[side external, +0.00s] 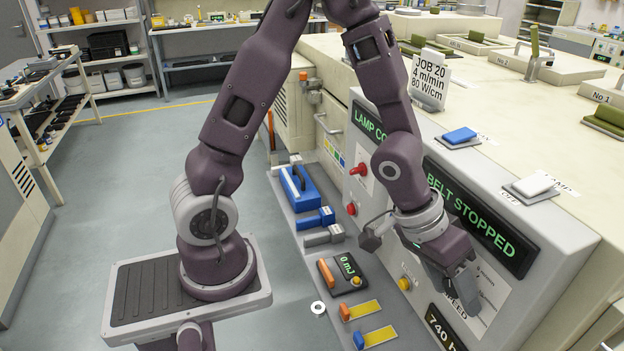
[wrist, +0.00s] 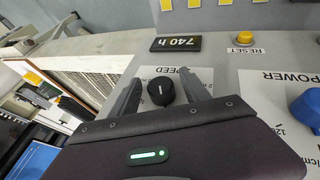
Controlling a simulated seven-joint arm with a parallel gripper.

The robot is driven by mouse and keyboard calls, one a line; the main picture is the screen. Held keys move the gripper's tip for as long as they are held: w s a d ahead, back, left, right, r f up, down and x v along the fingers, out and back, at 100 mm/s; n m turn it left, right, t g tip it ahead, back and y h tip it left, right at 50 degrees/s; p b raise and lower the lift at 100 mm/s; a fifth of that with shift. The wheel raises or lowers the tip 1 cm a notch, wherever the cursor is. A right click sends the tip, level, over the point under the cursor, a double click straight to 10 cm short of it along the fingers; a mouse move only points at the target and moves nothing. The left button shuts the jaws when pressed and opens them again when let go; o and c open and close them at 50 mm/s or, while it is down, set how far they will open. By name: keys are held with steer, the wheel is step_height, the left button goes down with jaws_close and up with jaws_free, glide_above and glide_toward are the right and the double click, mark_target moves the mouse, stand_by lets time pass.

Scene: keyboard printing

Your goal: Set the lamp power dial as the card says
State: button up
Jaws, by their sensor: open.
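The job card (side external: 428,78) stands on top of the machine and reads JOB 20, 4 m/min, 80 W/cm. In the wrist view, the blue dial (wrist: 307,108) beside the word POWER is at the right edge, partly cut off, to the right of my gripper. A black knob (wrist: 160,92) under the label SPEED appears between my open fingers (wrist: 160,84), with gaps on both sides; I cannot tell how deep the fingers reach. In the side view, my gripper (side external: 466,292) is at the front panel near the SPEED label and hides the dials.
A display (side external: 482,218) reads BELT STOPPED. The hour display (wrist: 176,44) reads 740 h, and a yellow RESET button (wrist: 243,38) sits near it. A red switch (side external: 360,170) is on the panel. Below lies a shelf with a blue case (side external: 299,188) and a 0 mJ meter (side external: 345,273).

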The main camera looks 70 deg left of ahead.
steer(key=n+h, duration=0.1)
steer(key=h, duration=0.3)
steer(key=shift+a+f, duration=0.1)
steer(key=n+t+h, duration=0.1)
steer(key=h, duration=0.2)
steer(key=shift+h, duration=0.4)
steer(key=n+t+h, duration=0.1)
steer(key=h, duration=0.3)
steer(key=shift+n, duration=0.3)
steer(key=n+t+h, duration=0.1)
steer(key=h, duration=0.2)
steer(key=shift+n+t, duration=0.3)
steer(key=shift+t, duration=0.2)
steer(key=v, duration=0.7)
step_height(320, 180, down, 8)
steer(key=d+m+g+y, duration=0.3)
steer(key=m+g+y, duration=0.4)
steer(key=y, duration=0.5)
steer(key=s+a+r+t+y, duration=0.2)
steer(key=a+r+y, duration=0.3)
steer(key=r, duration=0.4)
steer(key=s+a+r+t+y, duration=0.1)
steer(key=s+a+r+y, duration=0.3)
steer(key=r, duration=0.5)
steer(key=s+r+n+t+h, duration=0.1)
steer(key=s+r+h, duration=0.1)
steer(key=s+r, duration=0.6)
steer(key=shift+s+r, duration=0.15)
steer(key=shift+s, duration=0.85)
